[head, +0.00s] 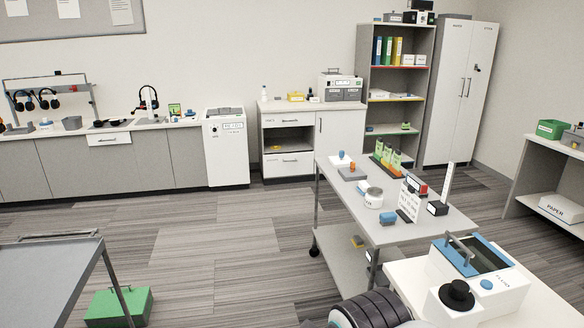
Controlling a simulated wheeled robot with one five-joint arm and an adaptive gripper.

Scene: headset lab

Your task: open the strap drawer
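A white drawer front (109,139) with a small label or handle sits under the left wall counter, below the headset stands, and looks shut. A white-topped cabinet at the back middle has an upper drawer front (284,120) and a lower drawer front (286,166), with an open shelf between them. Both of these also look shut. The labels are too small to read, so I cannot tell which drawer is the strap drawer. My gripper is not in view.
A grey wheeled table (448,225) with lab items stands right of centre. A white bench (549,303) with a blue-topped device is at the lower right. A grey cart (40,270) and a green box (119,307) are at the lower left. The floor (210,240) between is clear.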

